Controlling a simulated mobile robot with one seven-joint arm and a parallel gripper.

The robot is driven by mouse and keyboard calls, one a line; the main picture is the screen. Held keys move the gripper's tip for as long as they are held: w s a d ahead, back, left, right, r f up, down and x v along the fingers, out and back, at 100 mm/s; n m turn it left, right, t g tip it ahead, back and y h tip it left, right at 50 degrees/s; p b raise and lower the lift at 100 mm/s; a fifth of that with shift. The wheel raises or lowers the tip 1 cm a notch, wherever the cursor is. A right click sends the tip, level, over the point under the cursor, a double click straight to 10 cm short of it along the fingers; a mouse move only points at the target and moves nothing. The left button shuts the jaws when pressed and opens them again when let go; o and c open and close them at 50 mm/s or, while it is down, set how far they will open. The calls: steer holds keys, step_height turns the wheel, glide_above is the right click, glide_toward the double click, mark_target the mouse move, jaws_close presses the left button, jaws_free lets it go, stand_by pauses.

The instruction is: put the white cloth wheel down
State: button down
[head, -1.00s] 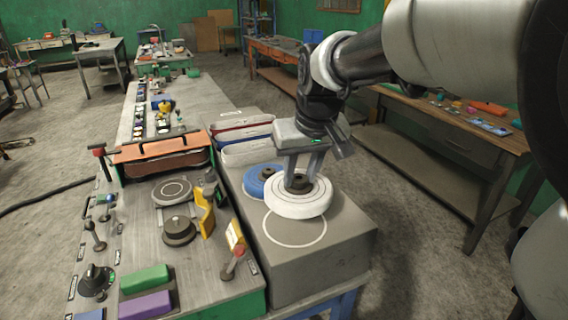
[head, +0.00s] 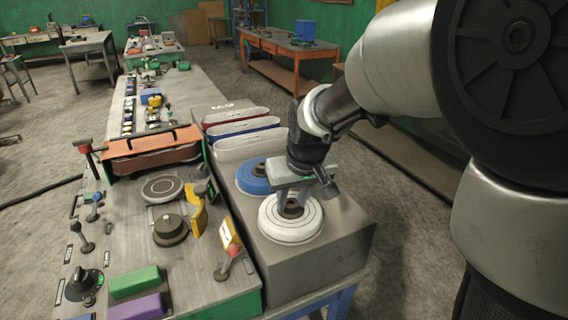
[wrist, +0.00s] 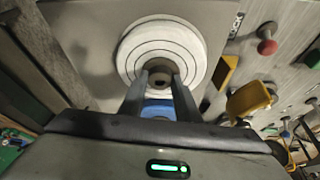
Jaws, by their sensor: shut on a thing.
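The white cloth wheel (head: 290,222) is a round disc with a dark hub, low over or on the front of the grey block top (head: 338,232). It covers the white circle outline there. My gripper (head: 292,199) points down over its middle, shut on the dark hub. In the wrist view the wheel (wrist: 130,48) fills the upper middle, with the fingers (wrist: 160,88) on both sides of the hub. I cannot tell whether its underside touches the block.
A blue wheel (head: 254,177) lies just behind the white one. Behind it stand several long bins (head: 248,144). On the left is a bench with a knob (head: 86,281), levers, a yellow bracket (head: 199,212), and green (head: 134,283) and purple (head: 138,307) blocks.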

steer(key=c, duration=1.3)
jaws_free()
steer(key=shift+c, duration=0.2)
steer(key=shift+r, duration=0.4)
steer(key=p+v, duration=0.1)
steer(key=v, duration=1)
steer(key=s+d+m, duration=0.1)
steer(key=s+d, duration=0.3)
steer(key=s, duration=0.4)
steer(key=s+d+f+m+t+h, duration=0.1)
steer(key=s+d, duration=0.3)
steer(key=s, duration=0.5)
steer(key=shift+s+d+f+m, duration=0.2)
steer(key=shift+d+m, duration=0.15)
steer(key=shift+m, duration=0.15)
steer(key=shift+r, duration=0.1)
